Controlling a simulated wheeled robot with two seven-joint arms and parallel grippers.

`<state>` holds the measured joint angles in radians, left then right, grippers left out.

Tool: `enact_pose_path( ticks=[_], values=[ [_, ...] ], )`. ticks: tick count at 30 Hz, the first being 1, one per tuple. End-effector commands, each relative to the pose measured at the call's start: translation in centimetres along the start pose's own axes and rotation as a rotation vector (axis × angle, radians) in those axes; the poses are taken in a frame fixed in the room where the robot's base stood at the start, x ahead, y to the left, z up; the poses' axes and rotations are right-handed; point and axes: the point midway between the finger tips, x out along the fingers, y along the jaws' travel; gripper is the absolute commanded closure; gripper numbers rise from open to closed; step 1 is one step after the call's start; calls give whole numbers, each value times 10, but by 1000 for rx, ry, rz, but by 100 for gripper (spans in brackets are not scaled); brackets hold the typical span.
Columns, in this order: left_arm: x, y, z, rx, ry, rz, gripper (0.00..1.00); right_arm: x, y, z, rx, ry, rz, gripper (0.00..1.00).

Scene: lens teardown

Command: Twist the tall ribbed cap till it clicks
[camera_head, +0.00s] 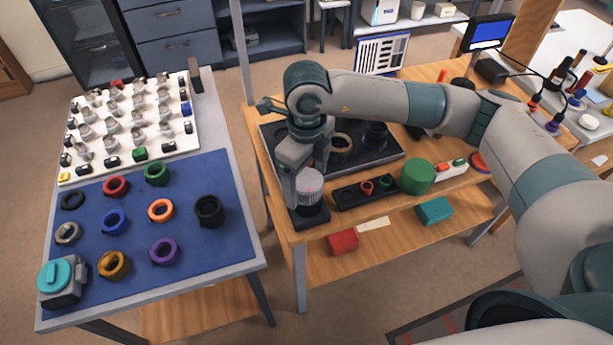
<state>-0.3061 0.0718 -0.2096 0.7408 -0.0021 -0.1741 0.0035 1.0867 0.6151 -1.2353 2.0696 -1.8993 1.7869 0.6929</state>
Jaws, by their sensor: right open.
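The tall ribbed cap (310,187) is light grey and stands upright on a black base (309,217) at the near left corner of the wooden workbench. My right gripper (307,177) points down over it with its fingers open. One finger reaches down along the cap's left side, and the other is partly hidden behind it. I cannot tell whether either finger touches the cap. My left gripper is not in view.
A table with a blue mat (190,235) holding several coloured rings stands left, across a floor gap.

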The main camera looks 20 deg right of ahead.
Motion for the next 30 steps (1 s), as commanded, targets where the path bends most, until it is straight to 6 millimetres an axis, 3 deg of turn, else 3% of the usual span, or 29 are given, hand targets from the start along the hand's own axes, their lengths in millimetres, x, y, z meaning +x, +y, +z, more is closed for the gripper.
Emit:
enact_pose_path(
  ticks=[10, 15, 22, 30],
  values=[
    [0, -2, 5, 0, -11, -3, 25, 2, 0, 0, 0, 0, -1, 23],
    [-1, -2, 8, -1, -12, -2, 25, 2, 0, 0, 0, 0, -1, 63],
    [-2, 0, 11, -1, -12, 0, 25, 2, 0, 0, 34, 0, -1, 64],
    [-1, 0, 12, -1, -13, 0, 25, 2, 0, 0, 213, 0, -1, 64]
  ],
)
